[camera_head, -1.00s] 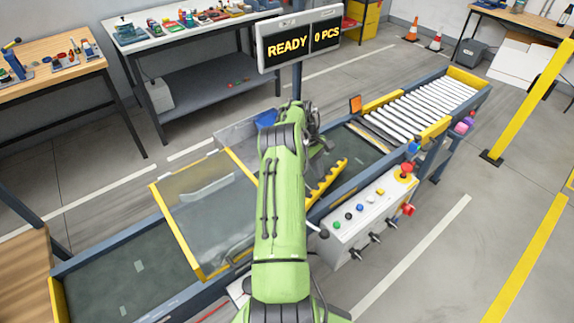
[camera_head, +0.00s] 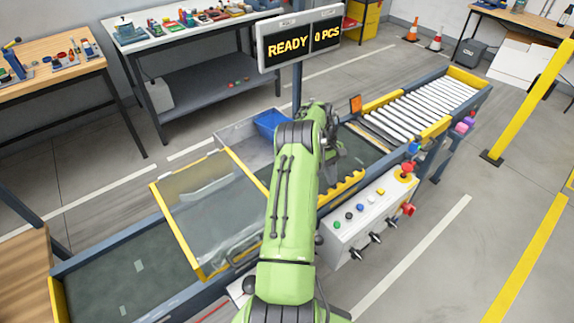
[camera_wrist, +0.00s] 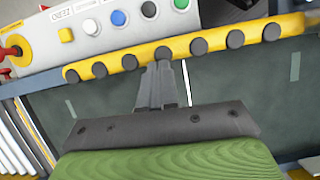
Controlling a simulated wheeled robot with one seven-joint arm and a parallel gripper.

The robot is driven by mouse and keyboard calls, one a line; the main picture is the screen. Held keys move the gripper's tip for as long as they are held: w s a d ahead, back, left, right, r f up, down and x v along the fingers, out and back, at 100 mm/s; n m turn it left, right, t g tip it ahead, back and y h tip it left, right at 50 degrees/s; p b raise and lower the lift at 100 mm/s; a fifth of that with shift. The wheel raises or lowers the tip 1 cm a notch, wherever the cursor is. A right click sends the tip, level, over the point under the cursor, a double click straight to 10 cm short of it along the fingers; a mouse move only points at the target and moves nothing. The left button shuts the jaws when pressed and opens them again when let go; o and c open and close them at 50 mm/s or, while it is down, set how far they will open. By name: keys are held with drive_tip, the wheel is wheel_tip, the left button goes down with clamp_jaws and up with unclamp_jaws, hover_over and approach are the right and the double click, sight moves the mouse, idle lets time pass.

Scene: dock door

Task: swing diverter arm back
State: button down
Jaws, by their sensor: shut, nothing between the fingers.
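The diverter arm (camera_head: 345,187) is a yellow bar with a row of dark rollers on its edge. In the head view it lies near the conveyor's near rail, partly hidden by my arm. In the wrist view the diverter arm (camera_wrist: 198,46) crosses the top of the picture, alongside the control panel. My gripper (camera_wrist: 163,68) is shut and empty, its fingertips at the roller side of the bar; they appear to touch it, but I cannot be sure. The head view mostly hides the fingers behind my arm.
The control panel (camera_head: 345,230) with coloured buttons and knobs stands along the near side. A clear yellow-framed guard (camera_head: 215,210) covers the belt at left. A blue bin (camera_head: 270,122) sits in a grey tray behind. White rollers (camera_head: 425,110) lead away at right.

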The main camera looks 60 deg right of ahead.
drive_tip(key=shift+f, duration=0.1)
drive_tip(key=p+v, duration=0.1)
drive_tip(key=v, duration=0.6)
drive_tip(key=shift+r, duration=0.35)
